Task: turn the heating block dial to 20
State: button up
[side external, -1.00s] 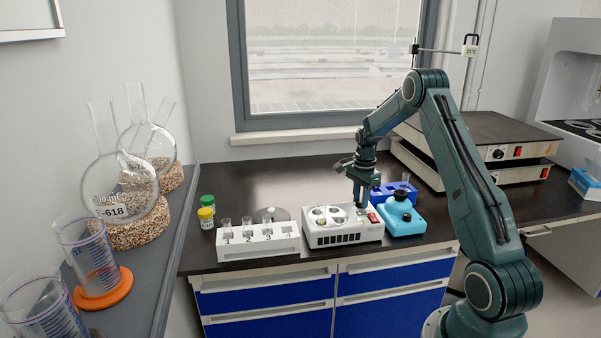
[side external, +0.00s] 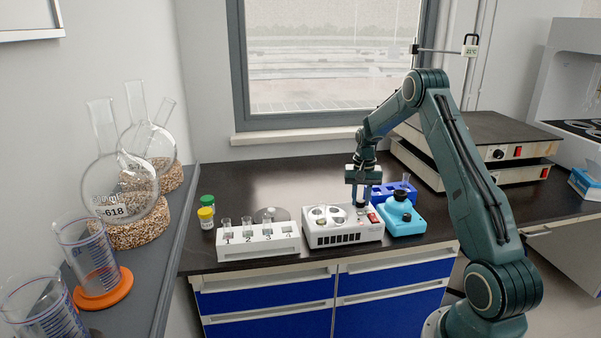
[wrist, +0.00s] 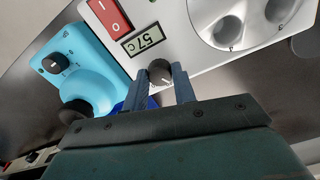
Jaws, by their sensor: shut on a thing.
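The heating block (side external: 343,227) is a white box on the dark bench with round wells on top; it also fills the upper right of the wrist view (wrist: 190,42). Its dial is a small dark round knob (wrist: 160,72) with a pale mark, beside a display (wrist: 143,40) that appears to read 57 C. A red switch (wrist: 108,15) sits beyond the display. My gripper (wrist: 168,80) is shut on the dial, one finger on each side. In the side view my gripper (side external: 361,203) points down at the block's right end, and its fingers hide the dial.
A blue vortex-like device (side external: 405,220) stands close on the right, with a dark blue rack (side external: 393,190) behind it. A white numbered tube rack (side external: 257,241) is left of the block. Yellow-lidded (side external: 206,217) and green-lidded (side external: 207,201) jars stand farther left.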

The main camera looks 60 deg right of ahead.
aim_at(360, 201)
jog(key=shift+r+n, duration=0.1)
jog(key=shift+n, duration=1.4)
jog(key=o, duration=1)
notch_tip(360, 201, up, 14)
